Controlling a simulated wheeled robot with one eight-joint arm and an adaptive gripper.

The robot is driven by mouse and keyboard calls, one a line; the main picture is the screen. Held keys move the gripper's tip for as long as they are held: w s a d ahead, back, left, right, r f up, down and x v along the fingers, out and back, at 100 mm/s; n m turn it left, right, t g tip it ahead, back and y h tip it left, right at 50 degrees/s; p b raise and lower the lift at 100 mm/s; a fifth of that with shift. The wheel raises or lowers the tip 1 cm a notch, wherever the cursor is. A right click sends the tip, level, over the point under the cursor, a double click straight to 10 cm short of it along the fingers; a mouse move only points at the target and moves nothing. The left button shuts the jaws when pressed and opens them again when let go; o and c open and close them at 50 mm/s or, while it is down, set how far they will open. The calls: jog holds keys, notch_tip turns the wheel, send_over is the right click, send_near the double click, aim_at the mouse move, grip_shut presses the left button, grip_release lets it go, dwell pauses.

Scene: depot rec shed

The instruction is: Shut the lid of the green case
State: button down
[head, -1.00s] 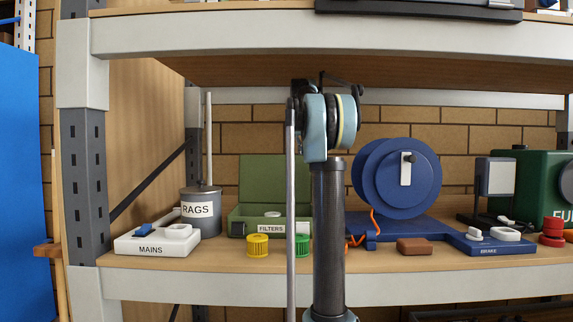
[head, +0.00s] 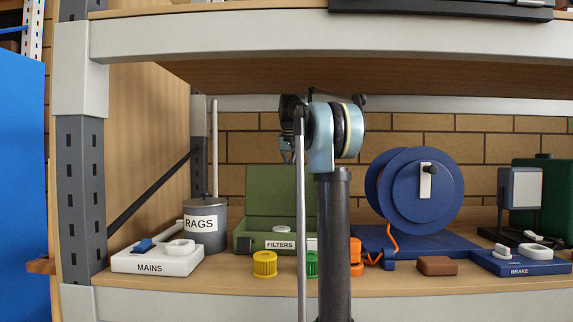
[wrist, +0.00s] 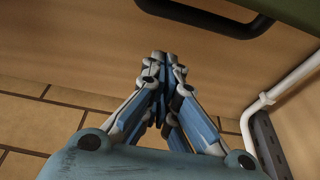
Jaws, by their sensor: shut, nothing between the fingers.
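The green case stands on the shelf in the head view, left of the middle, with a FILTERS label on its front (head: 243,241). Its lid (head: 270,190) is open and stands upright at the back. A pale round item lies inside. My arm crosses in front and hides the case's right part. My gripper (wrist: 158,62) is shut and empty in the wrist view. In the head view it is mostly hidden by my arm, so I cannot tell its distance from the lid. A green edge (wrist: 295,14) with a black handle (wrist: 205,17) shows beyond the fingertips; I cannot tell if it is the lid.
A RAGS can (head: 207,240) and a MAINS box (head: 155,260) stand left of the case. A yellow cap (head: 265,264) and a green cap (head: 312,264) sit in front. A blue reel (head: 400,190) stands to the right. The upper shelf (head: 300,45) hangs above.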

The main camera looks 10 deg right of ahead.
jog(key=shift+s+a+f, duration=0.15)
jog(key=shift+s, duration=0.65)
jog(key=shift+s+a+f, duration=0.1)
jog(key=shift+s, duration=0.7)
jog(key=shift+s, duration=0.1)
